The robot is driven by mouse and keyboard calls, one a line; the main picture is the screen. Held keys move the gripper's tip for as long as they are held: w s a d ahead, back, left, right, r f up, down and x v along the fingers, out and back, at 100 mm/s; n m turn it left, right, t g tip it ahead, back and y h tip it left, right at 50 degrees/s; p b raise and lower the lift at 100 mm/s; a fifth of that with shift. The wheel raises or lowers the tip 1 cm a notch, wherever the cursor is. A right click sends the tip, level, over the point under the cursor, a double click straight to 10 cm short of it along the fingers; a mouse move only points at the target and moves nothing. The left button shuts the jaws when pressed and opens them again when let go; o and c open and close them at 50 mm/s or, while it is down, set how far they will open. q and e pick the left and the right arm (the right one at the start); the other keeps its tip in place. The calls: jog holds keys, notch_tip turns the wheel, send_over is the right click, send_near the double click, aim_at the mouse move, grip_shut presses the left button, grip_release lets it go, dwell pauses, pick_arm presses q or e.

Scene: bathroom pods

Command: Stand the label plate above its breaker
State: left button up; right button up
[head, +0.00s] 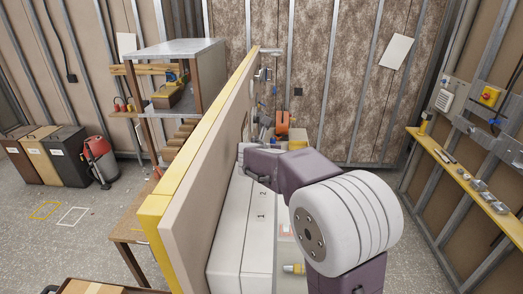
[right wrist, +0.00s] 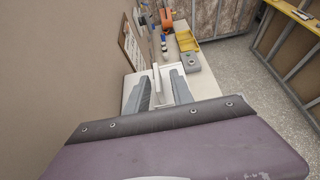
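In the right wrist view my right gripper (right wrist: 159,77) has its two grey fingers spread apart over a pale bench top. A thin white upright piece (right wrist: 156,76) shows between the fingers, with a gap to the right finger; whether it is the label plate I cannot tell. No breaker can be made out for sure. My left gripper is in neither view.
A tan wall panel with a yellow edge (head: 151,213) stands left of the white bench units (head: 237,225). Farther along the bench are a grey block (right wrist: 191,62), a yellow tray (right wrist: 187,41) and an orange item (right wrist: 166,17). A board with paper (right wrist: 132,42) leans at the wall.

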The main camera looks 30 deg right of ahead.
jog(key=v, duration=1.2)
jog(key=shift+w+a+f, duration=0.1)
jog(key=shift+w, duration=0.1)
jog(key=shift+s, duration=0.1)
